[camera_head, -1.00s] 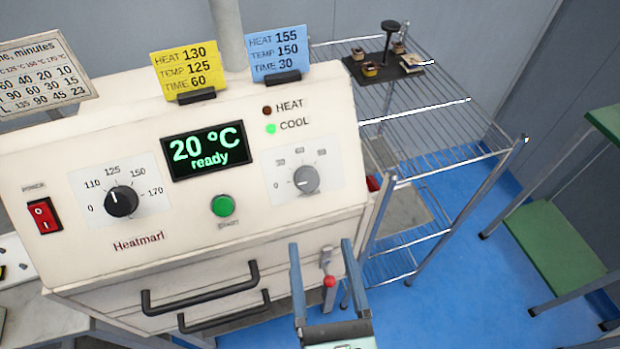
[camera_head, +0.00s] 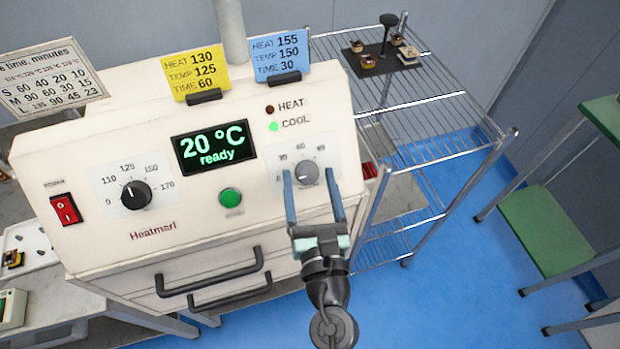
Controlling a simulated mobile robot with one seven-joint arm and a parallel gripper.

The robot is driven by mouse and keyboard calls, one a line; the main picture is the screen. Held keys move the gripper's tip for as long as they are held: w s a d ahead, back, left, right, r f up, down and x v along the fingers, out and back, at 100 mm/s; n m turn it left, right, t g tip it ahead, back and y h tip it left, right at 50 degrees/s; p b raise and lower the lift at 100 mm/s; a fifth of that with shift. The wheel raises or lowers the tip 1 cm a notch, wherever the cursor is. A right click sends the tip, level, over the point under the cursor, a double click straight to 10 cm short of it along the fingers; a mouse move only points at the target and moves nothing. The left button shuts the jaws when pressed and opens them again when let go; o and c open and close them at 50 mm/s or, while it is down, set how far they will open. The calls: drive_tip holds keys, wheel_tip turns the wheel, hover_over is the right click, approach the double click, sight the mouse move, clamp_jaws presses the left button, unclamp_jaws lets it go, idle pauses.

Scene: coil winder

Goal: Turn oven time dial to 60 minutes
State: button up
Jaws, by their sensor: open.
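The oven (camera_head: 110,250) is a cream box with a sloped panel. Its grey time dial (camera_head: 307,172) is at the right of the panel, with 30, 60 and 90 marked around it; its pointer is too small to read, and the 0 mark is partly hidden by a finger. My gripper (camera_head: 309,178) is open, its two blue fingers reaching up on either side of the grey dial. I cannot tell whether they touch it. The black temperature dial (camera_head: 136,195) points near 125. The display (camera_head: 214,147) reads 20 °C ready.
A green start button (camera_head: 230,197) and red power switch (camera_head: 65,209) are on the panel. Yellow (camera_head: 195,77) and blue (camera_head: 280,57) cards stand on top. Black handles (camera_head: 210,282) stick out below. A wire rack (camera_head: 440,110) stands close on the right.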

drive_tip(key=shift+c, duration=0.2)
clamp_jaws()
